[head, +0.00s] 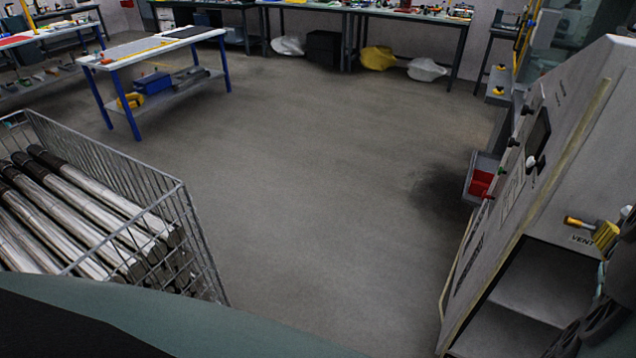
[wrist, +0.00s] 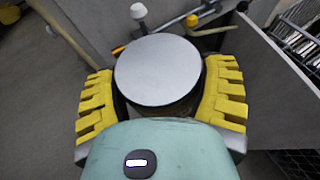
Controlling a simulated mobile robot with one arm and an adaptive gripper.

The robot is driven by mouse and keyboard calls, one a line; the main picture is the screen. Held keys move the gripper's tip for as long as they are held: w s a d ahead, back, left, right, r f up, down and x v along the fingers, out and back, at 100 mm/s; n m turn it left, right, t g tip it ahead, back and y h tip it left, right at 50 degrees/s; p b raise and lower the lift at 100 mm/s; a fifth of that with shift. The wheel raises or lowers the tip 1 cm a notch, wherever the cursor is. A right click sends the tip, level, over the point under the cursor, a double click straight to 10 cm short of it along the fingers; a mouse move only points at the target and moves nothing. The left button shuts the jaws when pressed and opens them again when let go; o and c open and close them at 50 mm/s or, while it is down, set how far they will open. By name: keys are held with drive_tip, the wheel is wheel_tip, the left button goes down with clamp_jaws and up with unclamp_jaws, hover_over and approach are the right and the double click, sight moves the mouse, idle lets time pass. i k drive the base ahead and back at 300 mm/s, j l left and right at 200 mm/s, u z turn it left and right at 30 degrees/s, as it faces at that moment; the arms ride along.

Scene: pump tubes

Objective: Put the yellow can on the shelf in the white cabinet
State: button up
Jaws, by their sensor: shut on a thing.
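My gripper (wrist: 160,92) is shut on a round can (wrist: 157,68), with a yellow ridged finger on each side of it. The can's flat grey end faces the wrist camera. Only a thin, dark yellowish-brown strip of its side shows. In the head view, a yellow piece that looks like a finger of my gripper (head: 606,236) shows at the right edge, and the can cannot be made out there. The white cabinet (head: 571,130) stands at the right. Its open lower compartment has a grey shelf (head: 545,283), with bare surface in view.
An orange-tipped valve handle (head: 578,222) sticks out near the VENT label, close to my gripper. A wire cage of metal tubes (head: 185,225) stands at the left. The floor between is clear.

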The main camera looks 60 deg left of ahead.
sight(533, 301)
drive_tip(key=z, duration=0.55)
drive_tip(key=j+z, duration=0.1)
drive_tip(key=z, duration=0.45)
drive_tip(key=i+j+z, duration=0.1)
drive_tip(key=z, duration=1)
drive_tip(key=j+z, duration=0.1)
drive_tip(key=z, duration=1)
drive_tip(key=k+j+z, duration=0.1)
drive_tip(key=z, duration=1)
drive_tip(key=k+j+u, duration=0.1)
drive_tip(key=u, duration=0.15)
drive_tip(key=k+j+u, duration=0.25)
drive_tip(key=u, duration=1.45)
drive_tip(key=j, duration=0.1)
